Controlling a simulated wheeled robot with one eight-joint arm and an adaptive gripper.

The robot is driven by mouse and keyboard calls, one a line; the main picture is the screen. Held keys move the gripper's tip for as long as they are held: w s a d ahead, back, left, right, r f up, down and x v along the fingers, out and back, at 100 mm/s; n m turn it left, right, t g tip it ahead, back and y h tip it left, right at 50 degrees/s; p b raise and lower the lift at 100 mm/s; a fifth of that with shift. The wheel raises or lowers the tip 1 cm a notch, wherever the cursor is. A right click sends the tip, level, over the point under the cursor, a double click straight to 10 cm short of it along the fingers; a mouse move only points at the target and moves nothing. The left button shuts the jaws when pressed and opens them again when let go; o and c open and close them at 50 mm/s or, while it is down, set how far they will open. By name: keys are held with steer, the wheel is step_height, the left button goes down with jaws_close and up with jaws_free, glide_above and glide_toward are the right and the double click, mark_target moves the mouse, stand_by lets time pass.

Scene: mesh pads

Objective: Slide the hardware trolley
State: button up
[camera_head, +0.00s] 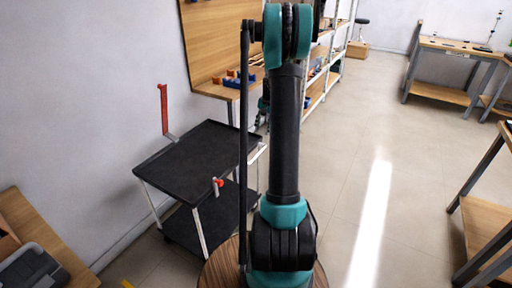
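The hardware trolley (195,160) is a low cart with a black top, a dark lower shelf and pale legs, standing left of my arm near the left wall. A red upright handle (163,108) rises at its back left, and a smaller red-ended part sticks up at its front. My gripper (261,118) shows partly beyond the trolley's back right corner, mostly hidden behind my arm. Its fingers are too small and covered to tell open from shut, and I cannot tell whether it touches the trolley.
A wooden workbench with a tall back panel (222,40) stands behind the trolley, with blue bins on it. White shelving (335,55) is further back. Workbenches line the right side (445,90). A wooden bench (40,240) is at lower left. The middle floor is clear.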

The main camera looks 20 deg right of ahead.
steer(key=w+d, duration=0.1)
steer(key=w, duration=0.1)
glide_toward(258, 154)
steer(key=f, duration=0.3)
steer(key=w+f, duration=0.1)
steer(key=f, duration=0.1)
steer(key=a+f, duration=0.1)
steer(key=f, duration=0.2)
steer(key=shift+w+f, duration=0.3)
steer(key=shift+w, duration=0.05)
jaws_close()
